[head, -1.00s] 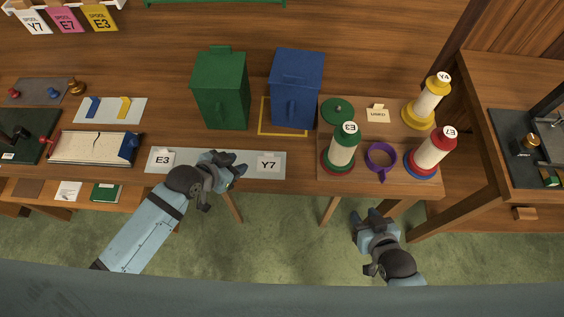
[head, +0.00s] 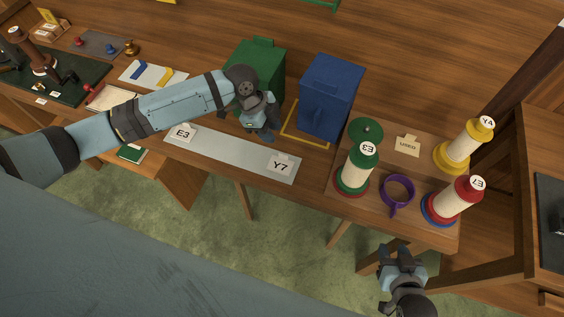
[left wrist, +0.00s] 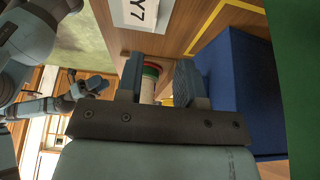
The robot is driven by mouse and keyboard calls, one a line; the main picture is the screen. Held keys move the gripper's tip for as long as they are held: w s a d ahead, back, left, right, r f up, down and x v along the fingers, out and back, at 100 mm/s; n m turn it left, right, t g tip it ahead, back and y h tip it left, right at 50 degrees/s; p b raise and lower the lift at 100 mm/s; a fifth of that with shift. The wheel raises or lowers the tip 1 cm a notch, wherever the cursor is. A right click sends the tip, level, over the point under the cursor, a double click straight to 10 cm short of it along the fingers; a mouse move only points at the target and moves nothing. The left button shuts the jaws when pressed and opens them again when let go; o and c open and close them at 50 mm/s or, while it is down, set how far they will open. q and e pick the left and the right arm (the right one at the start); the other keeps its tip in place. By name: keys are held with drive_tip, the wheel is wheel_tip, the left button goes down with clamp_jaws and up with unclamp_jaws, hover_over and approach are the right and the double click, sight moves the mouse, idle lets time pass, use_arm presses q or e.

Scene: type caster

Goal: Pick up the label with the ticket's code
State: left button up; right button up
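The white E3 label (head: 183,132) stands at the left end of a grey strip (head: 230,155). The white Y7 label (head: 280,164) stands at its right end and shows at the top of the left wrist view (left wrist: 141,14). My left gripper (head: 267,135) is over the table behind the strip, in front of the green bin (head: 258,62) and apart from both labels. Its fingers (left wrist: 160,82) are spread with nothing between them. My right gripper (head: 402,262) is in front of the table's edge, empty, with its fingers apart. I cannot make out a ticket with a readable code.
The blue bin (head: 330,95) stands right of the green bin. At the right are the E3 spool (head: 356,168), the E7 spool (head: 455,202), the Y4 spool (head: 463,148), a purple ring (head: 398,190) and a USED card (head: 407,145). The strip's middle is clear.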

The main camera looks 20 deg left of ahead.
sight(280, 164)
use_arm(q)
drive_tip(key=x, duration=0.3)
drive_tip(key=shift+d+f, duration=0.2)
drive_tip(key=shift+s+a+p+x, duration=0.15)
drive_tip(key=shift+p+x, duration=0.3)
drive_tip(key=shift+x, duration=0.95)
drive_tip(key=shift+s+a+p+x, duration=0.1)
drive_tip(key=shift+s+p+x, duration=0.25)
drive_tip(key=shift+x, duration=1)
drive_tip(key=shift+w+f, duration=0.1)
drive_tip(key=shift+c, duration=0.5)
clamp_jaws()
